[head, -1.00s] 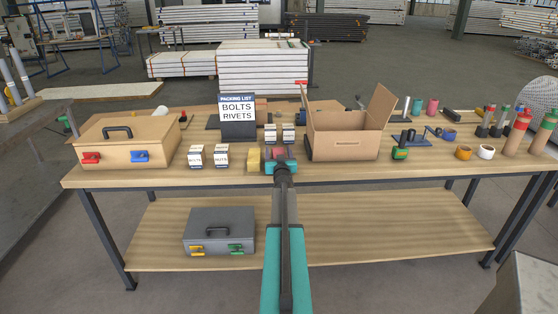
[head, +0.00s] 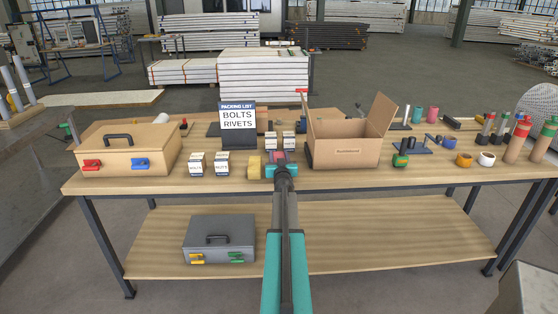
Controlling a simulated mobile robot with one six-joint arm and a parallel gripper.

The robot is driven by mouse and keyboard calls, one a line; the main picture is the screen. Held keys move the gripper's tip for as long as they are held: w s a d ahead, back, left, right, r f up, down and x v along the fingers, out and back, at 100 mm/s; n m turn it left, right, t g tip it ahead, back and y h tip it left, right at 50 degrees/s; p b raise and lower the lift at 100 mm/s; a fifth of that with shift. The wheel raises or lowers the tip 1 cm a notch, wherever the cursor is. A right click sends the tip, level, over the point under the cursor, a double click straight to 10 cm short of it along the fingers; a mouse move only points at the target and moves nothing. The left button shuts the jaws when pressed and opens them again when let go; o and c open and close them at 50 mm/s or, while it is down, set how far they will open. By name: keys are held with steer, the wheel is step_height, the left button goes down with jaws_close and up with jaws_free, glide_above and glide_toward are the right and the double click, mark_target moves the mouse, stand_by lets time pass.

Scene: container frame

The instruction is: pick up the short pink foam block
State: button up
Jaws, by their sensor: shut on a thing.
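The short pink foam block (head: 278,156) shows just beyond the jaws of my gripper (head: 279,162), at the front middle of the table. My gripper is shut on the block. The jaws and wrist hide the block's lower part, so I cannot tell whether it touches the tabletop. A yellow foam block (head: 254,166) stands just left of my gripper.
An open cardboard box (head: 345,152) stands close on the right. White labelled boxes (head: 222,164) stand left, and more stand behind my gripper. A packing list sign (head: 238,138) is behind. A wooden case (head: 125,158) is at far left.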

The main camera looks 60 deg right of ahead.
steer(key=shift+r, duration=0.8)
steer(key=s+a+r+b, duration=0.1)
steer(key=s+a+b, duration=0.3)
steer(key=a, duration=1.1)
steer(key=shift+s+r, duration=0.15)
steer(key=shift+s, duration=0.7)
